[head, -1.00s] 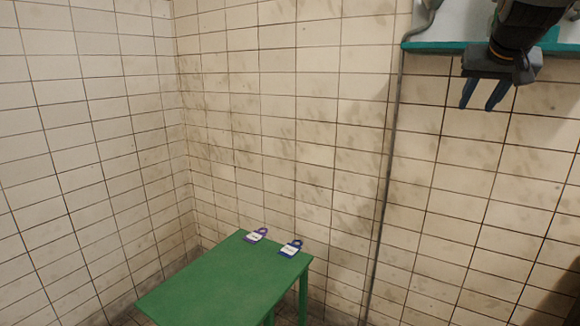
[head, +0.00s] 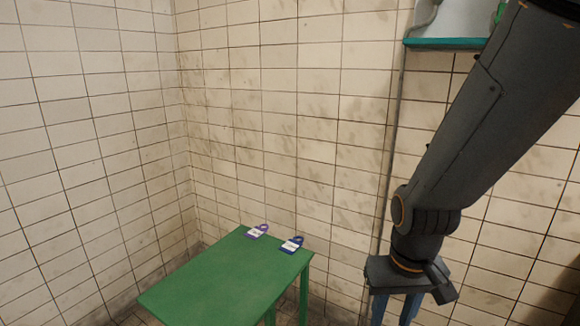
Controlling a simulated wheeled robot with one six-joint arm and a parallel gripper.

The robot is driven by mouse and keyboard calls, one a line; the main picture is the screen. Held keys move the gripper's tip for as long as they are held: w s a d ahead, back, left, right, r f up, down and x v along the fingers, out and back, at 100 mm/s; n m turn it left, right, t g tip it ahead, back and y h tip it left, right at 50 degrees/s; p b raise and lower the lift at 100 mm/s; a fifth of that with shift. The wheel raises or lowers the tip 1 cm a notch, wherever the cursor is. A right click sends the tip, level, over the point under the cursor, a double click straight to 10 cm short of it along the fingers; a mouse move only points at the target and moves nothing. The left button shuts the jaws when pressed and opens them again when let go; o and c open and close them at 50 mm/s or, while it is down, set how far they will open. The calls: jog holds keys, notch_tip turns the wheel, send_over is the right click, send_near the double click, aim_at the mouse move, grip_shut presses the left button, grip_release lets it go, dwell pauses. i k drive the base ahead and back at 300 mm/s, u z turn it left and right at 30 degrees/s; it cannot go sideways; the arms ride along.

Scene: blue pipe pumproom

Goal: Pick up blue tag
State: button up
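The blue tag (head: 291,245) has a white label and lies flat on the green table (head: 215,285), near its far right corner. A purple tag (head: 257,231) with a white label lies to its left, apart from it. My gripper (head: 395,315) is at the lower right, pointing down, to the right of the table and apart from both tags. Its two blue fingers are spread with a gap between them, and I see nothing held. The fingertips come close to the bottom edge of the picture.
Tiled walls meet in a corner behind the table. A teal-edged shelf (head: 445,43) is on the wall at the upper right, partly hidden by my arm. A thin pipe runs down the wall right of the table. Most of the tabletop is bare.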

aim_at(291, 245)
jog(key=u, duration=0.35)
jog(key=i, duration=1)
jog(key=u, duration=0.5)
